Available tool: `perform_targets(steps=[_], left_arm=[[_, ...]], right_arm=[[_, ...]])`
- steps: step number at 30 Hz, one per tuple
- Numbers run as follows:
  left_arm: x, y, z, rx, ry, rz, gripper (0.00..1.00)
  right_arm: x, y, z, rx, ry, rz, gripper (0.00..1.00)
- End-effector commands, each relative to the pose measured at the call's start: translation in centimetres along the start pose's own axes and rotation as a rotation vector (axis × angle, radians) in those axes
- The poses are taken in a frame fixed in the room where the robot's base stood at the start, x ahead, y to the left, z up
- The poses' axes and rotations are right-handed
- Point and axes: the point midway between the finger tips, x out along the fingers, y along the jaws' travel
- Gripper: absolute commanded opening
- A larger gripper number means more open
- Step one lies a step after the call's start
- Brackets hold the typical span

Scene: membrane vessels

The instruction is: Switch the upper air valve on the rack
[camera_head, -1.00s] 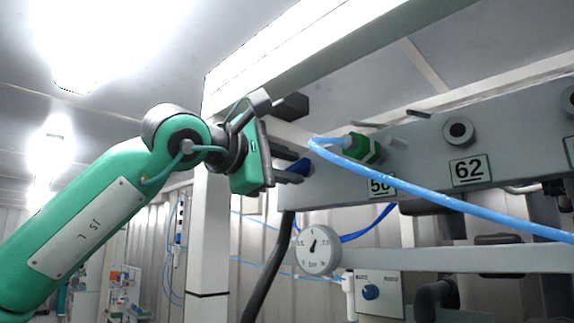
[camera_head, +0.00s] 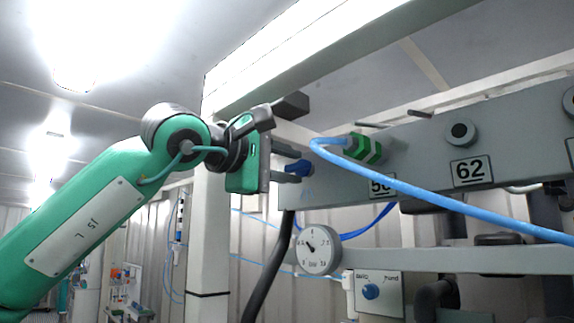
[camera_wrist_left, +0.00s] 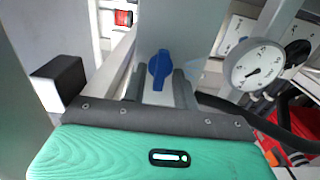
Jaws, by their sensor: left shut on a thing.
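The upper air valve is a blue handle (camera_head: 299,166) at the left end of the grey rack beam (camera_head: 420,165). In the left wrist view the blue handle (camera_wrist_left: 160,67) stands nearly upright, tilted slightly, on a grey surface. My left gripper (camera_head: 290,166) is at the valve, shut on the handle. In the left wrist view its two dark fingers (camera_wrist_left: 158,88) sit either side of the handle's lower part. The exact finger contact is partly hidden. My right gripper is not in view.
A round gauge (camera_head: 318,250) hangs below the beam, beside a black hose (camera_head: 268,270). A light-blue tube (camera_head: 440,199) runs from a green fitting (camera_head: 362,149) across the beam. A white post (camera_head: 213,230) stands behind my gripper.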

Motion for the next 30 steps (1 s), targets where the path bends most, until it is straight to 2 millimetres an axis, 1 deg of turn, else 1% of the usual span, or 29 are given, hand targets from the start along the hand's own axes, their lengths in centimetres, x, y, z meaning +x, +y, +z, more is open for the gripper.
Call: perform_targets(steps=[1, 2, 10, 14, 17, 24, 27, 30], left_arm=[[0.1, -0.1, 0.1, 0.001, -0.001, -0.003, 0.06], [0.1, -0.1, 0.1, 0.001, -0.001, -0.003, 0.34], [0.0, -0.1, 0.0, 0.0, 0.0, -0.001, 0.34], [-0.9, -0.2, 0.0, 0.0, 0.0, 0.001, 0.34], [-2.5, -0.4, 0.0, 0.0, 0.0, 0.002, 0.34], [-8.0, -0.5, 0.0, 0.002, 0.001, 0.002, 0.34], [-10.1, -0.4, 0.0, 0.001, 0.002, 0.001, 0.34], [-11.8, -0.3, 0.0, 0.0, 0.001, 0.0, 0.34]], right_arm=[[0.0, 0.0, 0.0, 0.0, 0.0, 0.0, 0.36], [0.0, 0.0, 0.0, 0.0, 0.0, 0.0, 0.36], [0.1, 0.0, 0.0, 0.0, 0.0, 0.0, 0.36], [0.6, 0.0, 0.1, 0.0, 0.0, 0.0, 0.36], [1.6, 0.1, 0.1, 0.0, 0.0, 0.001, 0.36], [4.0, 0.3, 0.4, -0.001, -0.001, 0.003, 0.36], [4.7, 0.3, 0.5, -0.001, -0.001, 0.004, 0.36], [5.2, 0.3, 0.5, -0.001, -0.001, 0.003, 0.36]])
